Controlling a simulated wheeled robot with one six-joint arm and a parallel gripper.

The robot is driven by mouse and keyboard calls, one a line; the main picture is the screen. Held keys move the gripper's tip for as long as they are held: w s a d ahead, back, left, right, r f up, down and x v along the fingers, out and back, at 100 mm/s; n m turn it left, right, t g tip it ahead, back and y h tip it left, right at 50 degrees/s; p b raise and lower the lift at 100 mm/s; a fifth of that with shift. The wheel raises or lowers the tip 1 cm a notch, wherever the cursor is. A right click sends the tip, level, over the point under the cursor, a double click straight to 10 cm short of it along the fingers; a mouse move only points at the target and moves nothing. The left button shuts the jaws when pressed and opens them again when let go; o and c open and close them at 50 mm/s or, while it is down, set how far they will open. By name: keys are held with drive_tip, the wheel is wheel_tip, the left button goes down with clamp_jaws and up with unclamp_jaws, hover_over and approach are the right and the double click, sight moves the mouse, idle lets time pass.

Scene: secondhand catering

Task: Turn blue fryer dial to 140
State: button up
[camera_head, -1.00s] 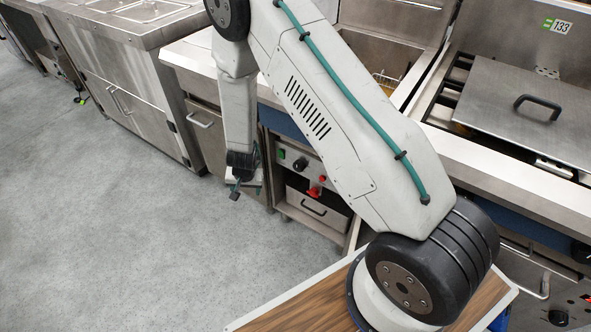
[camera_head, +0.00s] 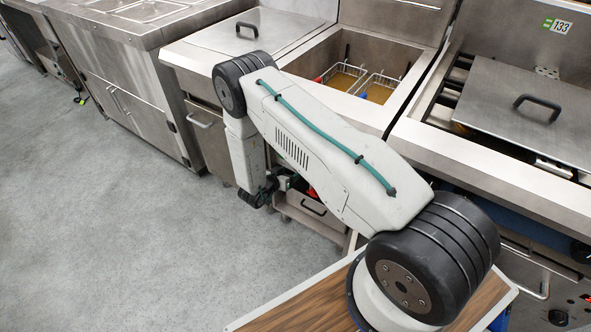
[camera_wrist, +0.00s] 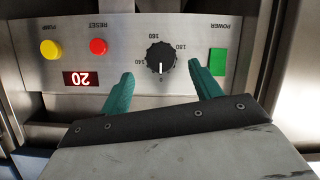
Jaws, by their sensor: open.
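In the wrist view a round black dial (camera_wrist: 160,58) sits on a steel control panel (camera_wrist: 60,25), seen upside down. Its white pointer line points at the 0 mark, at the bottom in this view. Marks 140, 160 and 180 run around it. My gripper (camera_wrist: 162,84) is open, its teal fingers spread left and right below the dial, apart from it. In the head view, the fryer (camera_head: 318,103) with two baskets stands behind my arm. My gripper (camera_head: 284,184) is partly visible at the fryer's front; my arm hides the dial there.
The panel also has a green power switch (camera_wrist: 217,62), a red reset button (camera_wrist: 98,46), a yellow pump button (camera_wrist: 50,49) and a red display (camera_wrist: 81,78) reading 20. A drawer (camera_head: 310,208) sits low at the fryer's front. The floor (camera_head: 130,230) at left is clear.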

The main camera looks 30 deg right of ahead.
drive_tip(key=x, duration=0.4)
drive_tip(key=shift+w+d+f, duration=0.2)
drive_tip(key=shift+d, duration=0.1)
drive_tip(key=shift+c, duration=0.2)
drive_tip(key=c, duration=0.9)
